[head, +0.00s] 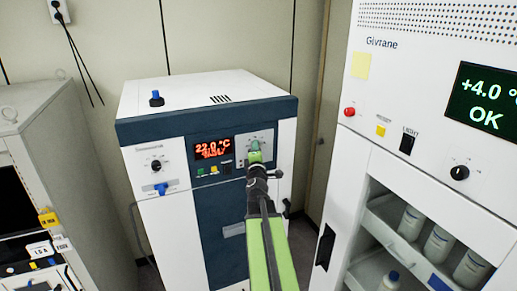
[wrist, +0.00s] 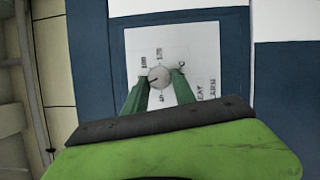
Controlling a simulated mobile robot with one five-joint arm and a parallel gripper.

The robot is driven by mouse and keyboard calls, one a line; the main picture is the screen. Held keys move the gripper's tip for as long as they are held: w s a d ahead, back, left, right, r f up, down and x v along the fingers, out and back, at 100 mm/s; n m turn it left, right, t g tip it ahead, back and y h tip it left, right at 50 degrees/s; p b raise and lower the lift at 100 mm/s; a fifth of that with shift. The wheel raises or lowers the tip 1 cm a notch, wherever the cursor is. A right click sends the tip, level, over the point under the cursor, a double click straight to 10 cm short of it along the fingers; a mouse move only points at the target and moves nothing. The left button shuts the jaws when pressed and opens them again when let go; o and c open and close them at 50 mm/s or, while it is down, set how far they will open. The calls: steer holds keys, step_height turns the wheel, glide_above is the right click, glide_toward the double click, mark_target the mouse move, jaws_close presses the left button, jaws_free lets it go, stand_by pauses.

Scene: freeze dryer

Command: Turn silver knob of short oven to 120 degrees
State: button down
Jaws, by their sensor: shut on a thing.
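The short oven (head: 150,222) is the white and dark blue unit in the middle of the head view. Its red display (head: 212,149) reads about 22.0 °C. The silver knob (wrist: 159,77) is on a white dial plate with printed numbers, in the middle of the wrist view. A dark pointer line on it points left and slightly down in that view. My gripper (wrist: 162,82) is shut on the knob, one green finger on each side. In the head view my gripper (head: 255,152) covers the knob at the panel's upper right.
A tall white unit (head: 340,190) with a green "OK" display and shelves of bottles stands close on the right. A grey cabinet (head: 38,112) stands at the left. Another, black knob (head: 156,165) is on the oven's left side.

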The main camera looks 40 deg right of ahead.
steer(key=shift+s, duration=0.1)
stand_by(0.4)
steer(key=c, duration=1)
jaws_free()
steer(key=shift+d, duration=0.1)
